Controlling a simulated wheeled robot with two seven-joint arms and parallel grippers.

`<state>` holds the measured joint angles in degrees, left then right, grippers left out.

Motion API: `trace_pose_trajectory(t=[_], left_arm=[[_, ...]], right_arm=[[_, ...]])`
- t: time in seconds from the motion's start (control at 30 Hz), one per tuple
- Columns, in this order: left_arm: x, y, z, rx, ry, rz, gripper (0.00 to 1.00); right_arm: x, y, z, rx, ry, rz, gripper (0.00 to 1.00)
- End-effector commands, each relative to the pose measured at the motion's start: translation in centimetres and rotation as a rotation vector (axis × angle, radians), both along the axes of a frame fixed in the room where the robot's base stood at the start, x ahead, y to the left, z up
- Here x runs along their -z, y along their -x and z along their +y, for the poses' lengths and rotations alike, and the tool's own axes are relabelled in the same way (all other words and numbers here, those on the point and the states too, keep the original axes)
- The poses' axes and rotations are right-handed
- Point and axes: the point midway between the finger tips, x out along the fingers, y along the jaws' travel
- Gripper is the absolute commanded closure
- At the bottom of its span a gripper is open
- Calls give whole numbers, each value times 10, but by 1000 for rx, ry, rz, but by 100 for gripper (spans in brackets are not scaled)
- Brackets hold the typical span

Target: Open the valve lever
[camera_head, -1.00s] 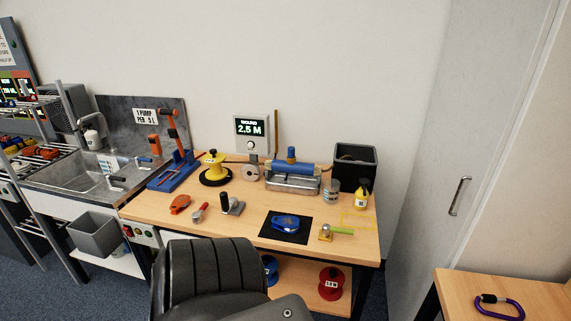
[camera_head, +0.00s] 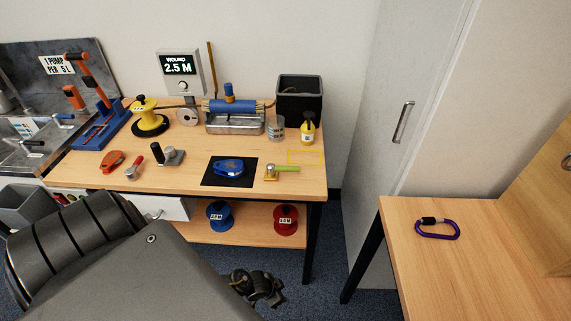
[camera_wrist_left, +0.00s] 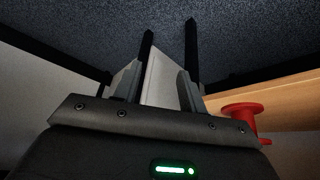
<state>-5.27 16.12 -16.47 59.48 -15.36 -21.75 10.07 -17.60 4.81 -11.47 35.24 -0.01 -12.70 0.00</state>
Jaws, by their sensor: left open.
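A small brass fitting with a green lever (camera_head: 286,169) lies on the wooden bench, right of a black mat. It looks like the valve lever, and the green handle points right. Small taps with lever handles (camera_head: 62,116) also show at the sink on the left. My left gripper (camera_head: 262,290) is low, in front of and below the bench top, well apart from the green lever. In the left wrist view its two fingers (camera_wrist_left: 169,60) are apart with nothing held between them. My right gripper is not in view.
A red spool (camera_head: 286,219) sits on the lower shelf. A side table (camera_head: 430,280) with a purple carabiner (camera_head: 438,229) stands right.

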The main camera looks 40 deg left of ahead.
Motion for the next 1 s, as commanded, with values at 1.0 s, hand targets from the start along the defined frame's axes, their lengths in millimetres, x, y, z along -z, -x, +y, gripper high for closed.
trace_pose_trajectory(t=[1.0], left_arm=[[-444, -214, 154, 624, -246, -160, 59]], right_arm=[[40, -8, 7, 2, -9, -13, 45]])
